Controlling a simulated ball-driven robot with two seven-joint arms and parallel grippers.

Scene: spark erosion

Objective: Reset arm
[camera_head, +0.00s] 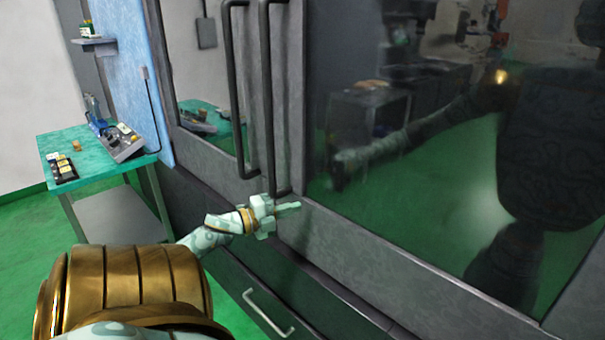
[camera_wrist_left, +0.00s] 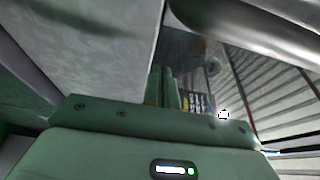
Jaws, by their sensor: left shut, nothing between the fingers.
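My left arm reaches in from the lower left of the head view. Its pale green gripper (camera_head: 290,206) is shut and empty, with the fingers pointing right. It is in front of the machine's grey door frame, close to the lower end of the right dark door handle (camera_head: 266,100); I cannot tell whether it touches. In the left wrist view the shut fingers (camera_wrist_left: 168,88) show upright behind the green gripper body. My right gripper is in neither view.
A second dark handle (camera_head: 236,90) stands left of the first. The large glass door (camera_head: 420,190) shows reflections. A light drawer handle (camera_head: 268,313) is below. At the left, a teal table (camera_head: 95,152) carries a control box (camera_head: 122,142) and small items. Green floor is open at far left.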

